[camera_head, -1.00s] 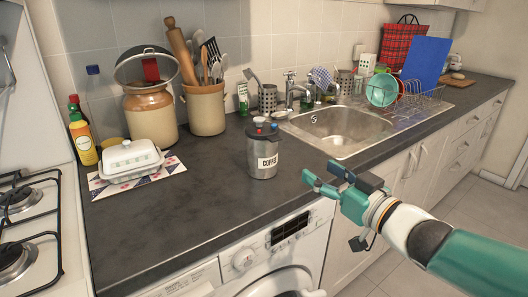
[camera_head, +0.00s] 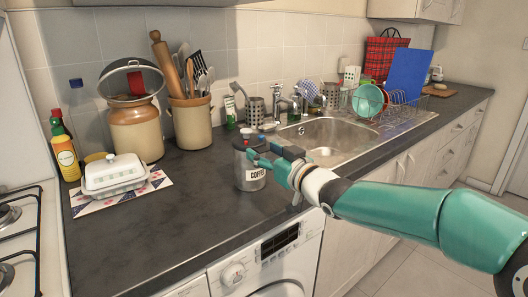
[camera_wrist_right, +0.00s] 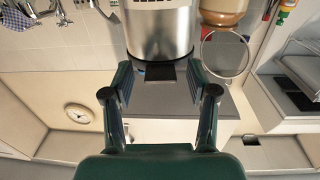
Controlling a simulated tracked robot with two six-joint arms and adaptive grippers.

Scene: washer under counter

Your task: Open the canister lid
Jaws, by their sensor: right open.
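The coffee canister (camera_head: 250,178) is a grey metal cylinder with a COFFEE label, standing upright on the counter left of the sink. Its dark top (camera_head: 241,144) is partly covered by my right gripper, and small red, white and blue pieces show at it. I cannot tell how the lid sits. My right gripper (camera_head: 268,154) is open at the canister's upper right side, its fingers pointing left. In the right wrist view the canister (camera_wrist_right: 160,28) fills the top middle, beyond and between the spread fingers (camera_wrist_right: 158,82). Nothing is held. My left gripper is out of view.
A white butter dish (camera_head: 114,176) sits on a patterned mat at left. The sink (camera_head: 325,135) and dish rack (camera_head: 402,114) lie to the right. The washer (camera_head: 268,262) is below; the counter front-left is clear.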

